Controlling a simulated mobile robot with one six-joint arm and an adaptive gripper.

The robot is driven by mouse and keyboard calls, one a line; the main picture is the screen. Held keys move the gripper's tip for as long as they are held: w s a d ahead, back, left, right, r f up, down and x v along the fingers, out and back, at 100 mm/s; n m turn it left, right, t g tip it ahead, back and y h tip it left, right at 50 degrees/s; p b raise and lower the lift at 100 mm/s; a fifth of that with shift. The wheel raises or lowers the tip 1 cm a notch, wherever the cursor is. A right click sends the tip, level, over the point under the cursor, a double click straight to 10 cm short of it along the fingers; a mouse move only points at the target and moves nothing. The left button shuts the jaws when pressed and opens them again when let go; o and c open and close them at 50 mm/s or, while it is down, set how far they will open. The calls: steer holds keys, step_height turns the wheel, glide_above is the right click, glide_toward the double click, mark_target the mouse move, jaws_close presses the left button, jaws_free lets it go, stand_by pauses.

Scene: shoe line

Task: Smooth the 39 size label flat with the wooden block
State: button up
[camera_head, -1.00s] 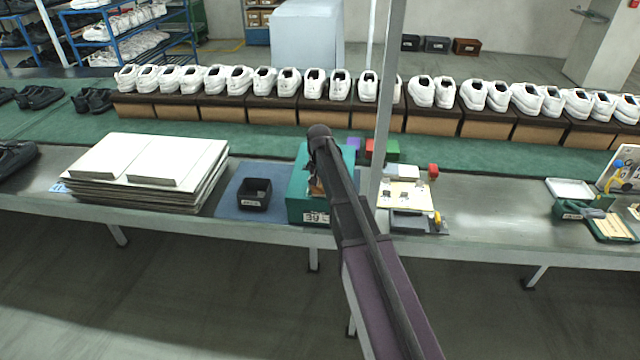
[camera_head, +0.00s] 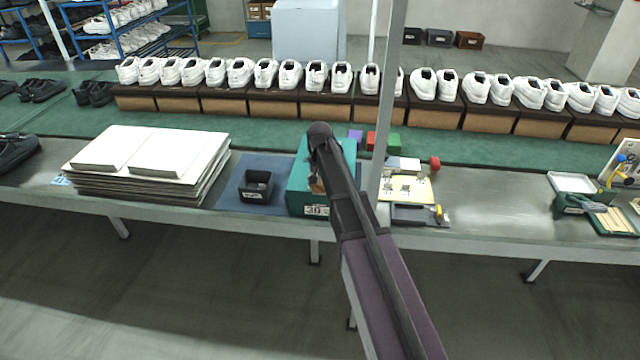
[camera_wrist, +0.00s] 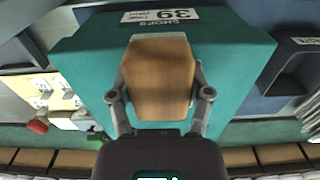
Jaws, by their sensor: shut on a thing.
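My gripper (camera_wrist: 160,95) is shut on the wooden block (camera_wrist: 158,80), a brown faceted piece between its two fingers. It is over the teal shoe box (camera_wrist: 90,60), which also shows in the head view (camera_head: 298,188). The white 39 size label (camera_wrist: 160,15) is on the box, just beyond the block in the wrist view, and looks flat there. It shows at the box's front in the head view (camera_head: 317,211). I cannot tell whether the block touches the box or label. My arm hides most of the gripper and block in the head view.
A black bin (camera_head: 256,186) stands on a blue mat (camera_head: 235,195) left of the box, beside stacked white boards (camera_head: 150,160). Right of my arm lie a yellow card (camera_head: 410,188) and a red-ended tool (camera_head: 435,162). White shoes line the back. Bare bench lies further right (camera_head: 500,195).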

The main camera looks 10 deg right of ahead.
steer(key=shift+w+d, duration=0.2)
steer(key=shift+w, duration=0.45)
steer(key=shift+w+d, duration=0.25)
steer(key=shift+w, duration=0.4)
steer(key=shift+w+d, duration=0.2)
steer(key=shift+w, duration=0.45)
steer(key=shift+r, duration=0.1)
steer(key=shift+r+p, duration=2.95)
steer(key=shift+p, duration=0.2)
steer(key=shift+r, duration=0.1)
steer(key=shift+r+p, duration=1.45)
steer(key=shift+p, duration=0.05)
